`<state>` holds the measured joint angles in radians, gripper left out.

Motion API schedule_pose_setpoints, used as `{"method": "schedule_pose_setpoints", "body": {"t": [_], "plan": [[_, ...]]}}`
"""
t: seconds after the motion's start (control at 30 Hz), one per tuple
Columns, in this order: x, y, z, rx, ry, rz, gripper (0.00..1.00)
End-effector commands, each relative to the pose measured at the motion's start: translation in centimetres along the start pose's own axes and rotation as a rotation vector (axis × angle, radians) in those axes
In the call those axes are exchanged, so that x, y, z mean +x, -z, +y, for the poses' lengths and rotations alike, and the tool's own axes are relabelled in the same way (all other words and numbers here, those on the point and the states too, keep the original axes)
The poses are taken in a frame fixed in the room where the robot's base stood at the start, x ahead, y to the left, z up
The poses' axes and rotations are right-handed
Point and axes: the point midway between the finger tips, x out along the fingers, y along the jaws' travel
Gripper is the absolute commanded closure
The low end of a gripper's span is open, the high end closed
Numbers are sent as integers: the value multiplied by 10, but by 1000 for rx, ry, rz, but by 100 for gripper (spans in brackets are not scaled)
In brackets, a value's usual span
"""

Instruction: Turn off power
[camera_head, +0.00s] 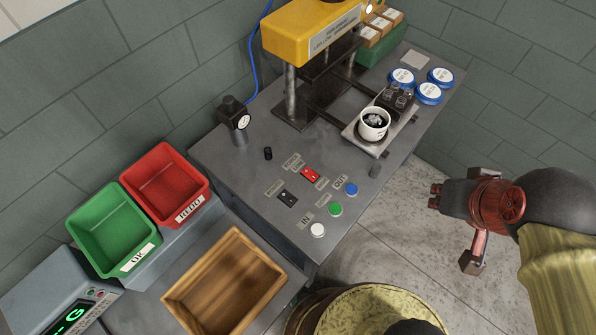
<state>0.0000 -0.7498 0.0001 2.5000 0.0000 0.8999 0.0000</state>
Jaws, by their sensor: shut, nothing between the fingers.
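A control panel is on the grey bench top (250,180). It has a black rocker switch (288,198) and, up and right of it, a red rocker switch (310,174), each with small labels too small to read. A white button (318,230), a green button (336,209) and a blue button (351,189) stand in a slanting row to the right of the switches. My gripper (435,196) is shut and empty, over the floor to the right of the bench, apart from the panel. I cannot tell the switches' positions.
A yellow press (312,32) stands at the back of the bench, with a white cup (374,124) in front of it. A gauge (242,122) and a small black knob (267,153) stand left. Green (112,230) and red (165,185) bins and a wooden tray (225,282) lie lower left.

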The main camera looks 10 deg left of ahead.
Motion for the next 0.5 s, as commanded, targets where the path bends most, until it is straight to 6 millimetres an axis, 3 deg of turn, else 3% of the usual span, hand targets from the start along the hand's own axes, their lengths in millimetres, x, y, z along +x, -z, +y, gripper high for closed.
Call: {"method": "schedule_pose_setpoints", "body": {"t": [0.5], "plan": [[2,3,-3,-30,5,-5,100]]}}
